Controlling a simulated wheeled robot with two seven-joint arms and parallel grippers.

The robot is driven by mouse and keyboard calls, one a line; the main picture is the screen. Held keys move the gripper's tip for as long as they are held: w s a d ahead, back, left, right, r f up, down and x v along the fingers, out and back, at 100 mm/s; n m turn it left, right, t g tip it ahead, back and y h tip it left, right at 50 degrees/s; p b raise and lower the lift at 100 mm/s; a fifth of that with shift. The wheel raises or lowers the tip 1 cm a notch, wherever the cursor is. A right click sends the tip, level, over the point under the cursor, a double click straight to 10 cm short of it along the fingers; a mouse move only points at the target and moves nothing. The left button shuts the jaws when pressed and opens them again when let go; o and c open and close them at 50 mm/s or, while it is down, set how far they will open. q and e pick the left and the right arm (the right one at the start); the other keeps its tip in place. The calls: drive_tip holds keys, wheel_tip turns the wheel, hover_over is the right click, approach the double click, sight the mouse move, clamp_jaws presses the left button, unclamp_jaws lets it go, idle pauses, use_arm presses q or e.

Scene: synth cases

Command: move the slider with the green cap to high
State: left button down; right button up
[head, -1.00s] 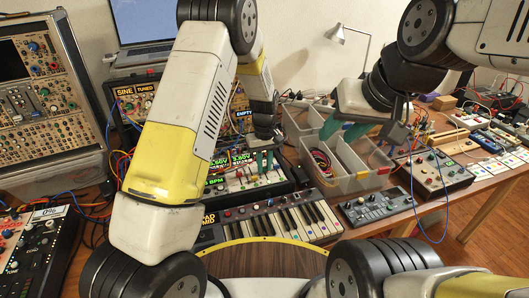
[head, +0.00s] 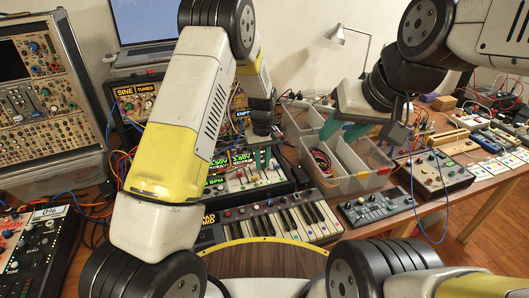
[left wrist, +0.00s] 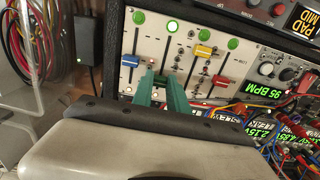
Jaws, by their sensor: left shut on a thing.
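The slider panel (left wrist: 188,35) fills the upper middle of the left wrist view. It has several vertical slots with a blue cap (left wrist: 130,61), a yellow cap (left wrist: 204,51) and a red cap (left wrist: 220,80). My left gripper (left wrist: 161,82) is shut at the slot between the blue and yellow caps. The cap in its green fingers is mostly hidden, so its colour is hard to tell. In the head view my left gripper (head: 262,158) reaches down onto the same panel (head: 240,182). My right gripper (head: 343,131) is open above the grey bin, apart from the panel.
A keyboard (head: 285,222) lies in front of the panel. A divided grey bin (head: 350,182) stands to its right, with small control boxes (head: 375,206) nearby. Patch cables (left wrist: 292,105) and display modules crowd the panel's side.

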use_arm(q)
drive_tip(key=shift+w+a, duration=0.25)
drive_tip(key=shift+w, duration=0.65)
drive_tip(key=shift+r, duration=0.1)
drive_tip(key=c, duration=1.6)
unclamp_jaws()
drive_tip(key=shift+o, duration=0.2)
wheel_tip(320, 180, up, 8)
